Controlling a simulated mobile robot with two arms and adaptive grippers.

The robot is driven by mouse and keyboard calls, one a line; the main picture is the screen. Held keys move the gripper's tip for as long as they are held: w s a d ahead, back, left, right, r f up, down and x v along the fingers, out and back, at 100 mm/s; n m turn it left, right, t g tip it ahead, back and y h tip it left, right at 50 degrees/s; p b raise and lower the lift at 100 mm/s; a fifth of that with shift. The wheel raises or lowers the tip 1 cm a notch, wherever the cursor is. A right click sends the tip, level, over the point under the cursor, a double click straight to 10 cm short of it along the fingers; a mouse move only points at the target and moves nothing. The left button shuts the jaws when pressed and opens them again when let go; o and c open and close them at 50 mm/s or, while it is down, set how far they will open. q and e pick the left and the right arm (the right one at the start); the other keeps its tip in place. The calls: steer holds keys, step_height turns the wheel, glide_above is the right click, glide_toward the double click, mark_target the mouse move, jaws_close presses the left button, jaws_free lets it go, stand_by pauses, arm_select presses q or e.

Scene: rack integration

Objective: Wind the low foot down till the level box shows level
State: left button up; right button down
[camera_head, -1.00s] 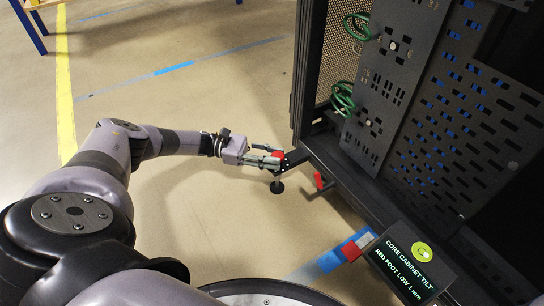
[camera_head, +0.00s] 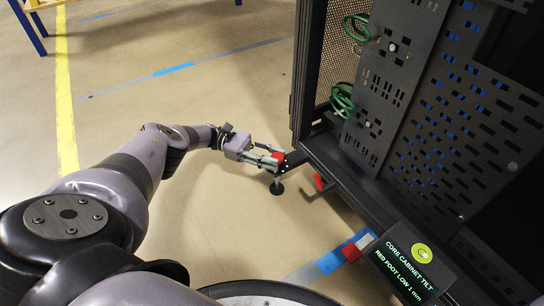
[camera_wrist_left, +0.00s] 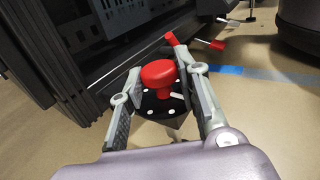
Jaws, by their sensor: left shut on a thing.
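The level box (camera_head: 411,272) at the cabinet's lower front reads "CORE CABINET TILT" and "RED FOOT LOW 1 mm", with a round yellow-green bubble dial (camera_head: 422,251). The low foot has a red knob (camera_head: 279,156) above a dark bracket, with a black pad (camera_head: 277,188) below it at the floor. In the left wrist view, the red knob (camera_wrist_left: 159,76) sits between the fingers of my left gripper (camera_wrist_left: 158,82), which is shut on it. My left gripper (camera_head: 270,155) reaches the foot from the left in the head view. My right gripper is out of view.
The dark cabinet (camera_head: 325,165) fills the right side, with green cables (camera_head: 343,97) inside. Open floor (camera_head: 225,80) lies to the left.

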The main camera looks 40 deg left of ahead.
mark_target(273, 155)
arm_select(q)
steer(key=shift+d+r, duration=0.1)
steer(key=shift+d, duration=0.05)
steer(key=o, duration=0.9)
steer(key=shift+o, duration=1.4)
steer(key=shift+r, duration=4.95)
